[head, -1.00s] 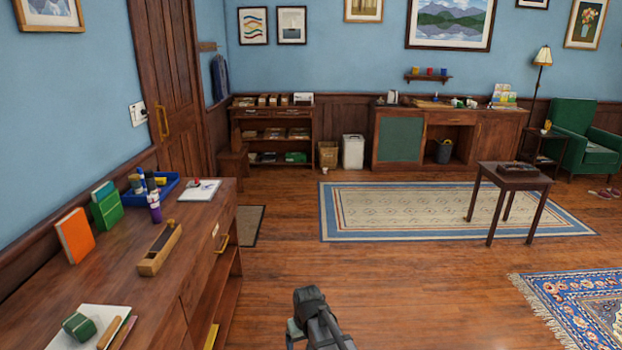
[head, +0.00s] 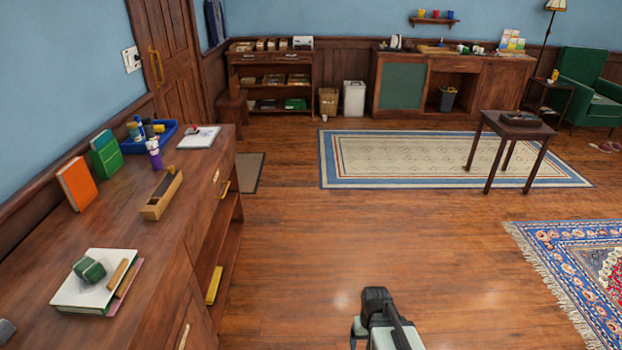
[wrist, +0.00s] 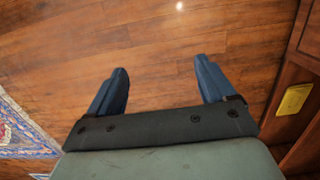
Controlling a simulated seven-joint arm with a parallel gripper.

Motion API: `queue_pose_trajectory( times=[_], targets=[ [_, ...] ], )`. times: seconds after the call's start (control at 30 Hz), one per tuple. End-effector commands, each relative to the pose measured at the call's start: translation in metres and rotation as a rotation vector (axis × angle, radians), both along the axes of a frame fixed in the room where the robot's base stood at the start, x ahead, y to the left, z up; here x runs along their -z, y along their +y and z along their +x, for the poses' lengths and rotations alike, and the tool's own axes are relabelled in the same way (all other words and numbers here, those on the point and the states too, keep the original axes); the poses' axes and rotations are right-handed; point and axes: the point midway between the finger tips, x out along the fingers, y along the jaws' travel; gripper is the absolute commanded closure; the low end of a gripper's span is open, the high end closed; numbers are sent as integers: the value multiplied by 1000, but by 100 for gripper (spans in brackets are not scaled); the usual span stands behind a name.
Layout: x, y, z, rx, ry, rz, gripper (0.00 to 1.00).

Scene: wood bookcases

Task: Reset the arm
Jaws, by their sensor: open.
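My gripper (wrist: 160,88) is open and empty in the wrist view. Its two blue fingers are spread apart with only the wood floor (wrist: 165,45) behind them. In the head view, part of my dark arm shows at the bottom, right of centre, over bare floor and well to the right of the wooden cabinet. The gripper's fingers cannot be made out there.
The wooden cabinet (head: 130,240) on the left bears books, a blue tray (head: 133,146) and a wooden box (head: 161,195). A small table (head: 517,129) stands on the beige rug (head: 345,172). A patterned rug (head: 580,270) lies at right. The middle floor is clear.

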Motion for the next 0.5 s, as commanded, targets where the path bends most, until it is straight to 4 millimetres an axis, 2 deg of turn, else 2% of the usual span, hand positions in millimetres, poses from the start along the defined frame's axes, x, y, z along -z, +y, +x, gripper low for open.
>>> queue_pose_trajectory(
  times=[0.3,0.5],
  targets=[
    [62,0,-71,1,153,0,17],
    [97,0,-122,1,253,0,17]
  ],
)
